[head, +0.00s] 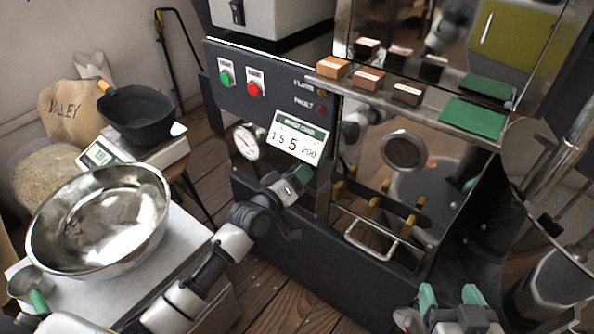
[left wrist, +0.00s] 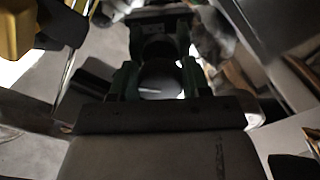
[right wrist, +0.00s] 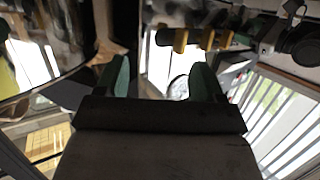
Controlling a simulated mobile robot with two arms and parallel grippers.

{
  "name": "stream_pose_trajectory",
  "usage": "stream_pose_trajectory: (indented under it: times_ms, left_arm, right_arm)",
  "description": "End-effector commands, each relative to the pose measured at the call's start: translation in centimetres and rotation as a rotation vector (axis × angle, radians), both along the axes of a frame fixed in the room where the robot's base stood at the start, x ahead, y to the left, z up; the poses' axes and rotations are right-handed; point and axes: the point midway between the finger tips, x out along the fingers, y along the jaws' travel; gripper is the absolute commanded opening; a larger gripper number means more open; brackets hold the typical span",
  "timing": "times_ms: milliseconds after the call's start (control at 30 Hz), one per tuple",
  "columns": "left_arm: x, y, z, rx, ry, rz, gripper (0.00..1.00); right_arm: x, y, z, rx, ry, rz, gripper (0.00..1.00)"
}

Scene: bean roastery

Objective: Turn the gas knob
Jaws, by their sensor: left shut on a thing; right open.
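My left gripper (head: 290,188) is at the dark front panel of the roaster, just below the white numbered card. In the left wrist view its green fingertips (left wrist: 158,80) are shut on a round dark knob (left wrist: 160,78) with a pale line on its face, which I take for the gas knob. In the head view the gripper hides the knob. How far it is turned is hard to tell in the dim wrist view. My right gripper (head: 452,294) is open and empty at the bottom right, apart from the machine's front.
A pressure gauge (head: 248,142) and the numbered card (head: 297,138) sit just above the left gripper. Green (head: 226,78) and red (head: 254,89) buttons are higher on the panel. A steel bowl (head: 58,232) and black pan (head: 137,117) stand at left. A metal handle (head: 372,247) juts out at right.

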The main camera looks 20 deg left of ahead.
Motion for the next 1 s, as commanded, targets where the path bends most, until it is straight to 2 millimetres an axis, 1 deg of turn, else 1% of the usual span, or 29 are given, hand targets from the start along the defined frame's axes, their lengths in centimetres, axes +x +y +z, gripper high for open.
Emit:
stream_pose_trajectory:
  times_ms: [33, 200, 400, 600, 933, 967, 1000]
  left_arm:
    - [0.0, 0.0, 0.2, -0.021, 0.008, 0.001, 0.24]
    - [0.0, 0.0, 0.2, -0.082, 0.031, 0.001, 0.24]
    - [0.0, 0.0, 0.1, -0.13, 0.046, 0.001, 0.24]
    - [0.0, 0.0, 0.1, -0.148, 0.052, 0.0, 0.24]
    - [0.0, 0.0, 0.1, -0.149, 0.053, 0.0, 0.24]
    - [0.0, 0.0, 0.1, -0.149, 0.053, 0.0, 0.49]
    - [0.0, 0.0, 0.1, -0.149, 0.053, 0.0, 0.55]
  right_arm:
    - [-0.3, -0.2, -0.3, -0.011, 0.046, -0.003, 0.69]
    - [-1.3, -0.7, -1.9, -0.043, 0.18, -0.012, 0.69]
    - [-2.2, -1.2, -3.0, -0.065, 0.274, -0.019, 0.69]
    - [-2.6, -1.3, -3.5, -0.074, 0.311, -0.021, 0.69]
    - [-2.6, -1.4, -3.5, -0.074, 0.314, -0.022, 0.69]
    - [-2.6, -1.4, -3.5, -0.074, 0.314, -0.022, 0.69]
    - [-2.6, -1.4, -3.5, -0.074, 0.314, -0.022, 0.69]
